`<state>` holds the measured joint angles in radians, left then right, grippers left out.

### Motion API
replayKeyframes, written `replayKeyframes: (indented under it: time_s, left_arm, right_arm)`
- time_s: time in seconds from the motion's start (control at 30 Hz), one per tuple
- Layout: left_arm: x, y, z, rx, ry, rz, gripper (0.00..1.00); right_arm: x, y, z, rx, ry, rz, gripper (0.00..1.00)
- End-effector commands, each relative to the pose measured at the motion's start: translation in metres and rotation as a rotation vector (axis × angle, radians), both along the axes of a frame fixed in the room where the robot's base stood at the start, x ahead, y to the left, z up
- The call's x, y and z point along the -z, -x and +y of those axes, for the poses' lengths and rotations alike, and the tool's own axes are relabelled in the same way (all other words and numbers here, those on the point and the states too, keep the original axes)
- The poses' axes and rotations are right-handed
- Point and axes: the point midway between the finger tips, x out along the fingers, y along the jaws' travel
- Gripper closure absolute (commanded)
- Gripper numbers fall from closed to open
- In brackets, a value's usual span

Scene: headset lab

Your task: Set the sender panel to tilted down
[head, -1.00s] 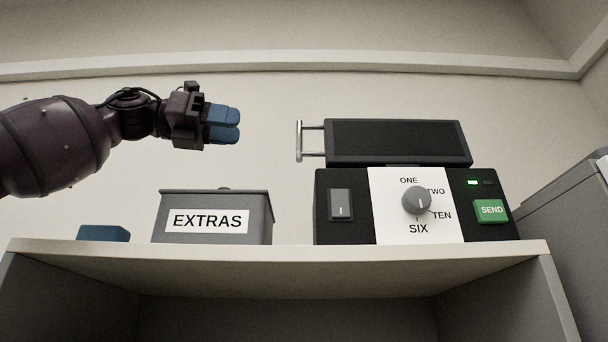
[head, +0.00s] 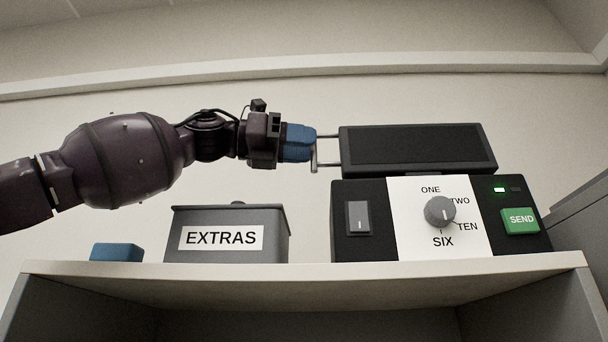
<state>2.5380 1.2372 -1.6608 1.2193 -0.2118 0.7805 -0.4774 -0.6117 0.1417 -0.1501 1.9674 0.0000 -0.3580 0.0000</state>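The sender panel (head: 412,145) is a black slab with a dark inset face. It sits on top of the black sender box (head: 342,243), and its face shows toward me; I cannot tell its exact tilt. A silver handle (head: 315,162) sticks out from its left end. My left gripper (head: 312,143) is at this handle, its blue fingers level with the upper part of the bar and hiding some of it. I cannot tell whether the fingers are closed on the bar or only beside it. My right gripper is not in view.
The box front has a rocker switch (head: 359,218), a dial (head: 440,211), a lit green light (head: 499,190) and a green SEND button (head: 520,221). A grey EXTRAS bin (head: 276,245) and a blue block (head: 117,252) stand left on the shelf (head: 300,280).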

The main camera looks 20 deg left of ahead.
Motion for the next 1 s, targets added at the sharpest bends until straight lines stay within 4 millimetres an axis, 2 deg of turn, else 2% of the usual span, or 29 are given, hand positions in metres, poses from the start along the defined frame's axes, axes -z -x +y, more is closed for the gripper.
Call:
replayKeyframes:
  time_s: [0.37,0.6,1.0]
  left_arm:
    - [0.0001,-0.0021,-0.0042,0.000,0.000,0.001,0.62]
    - [0.0000,-0.0020,-0.0041,0.000,0.000,0.001,0.99]
    - [0.0010,-0.0013,-0.0042,-0.001,-0.004,-0.014,1.00]
  right_arm:
    - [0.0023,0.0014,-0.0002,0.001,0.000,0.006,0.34]
    - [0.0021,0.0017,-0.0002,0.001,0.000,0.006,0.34]
    - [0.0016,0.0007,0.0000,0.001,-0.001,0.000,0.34]
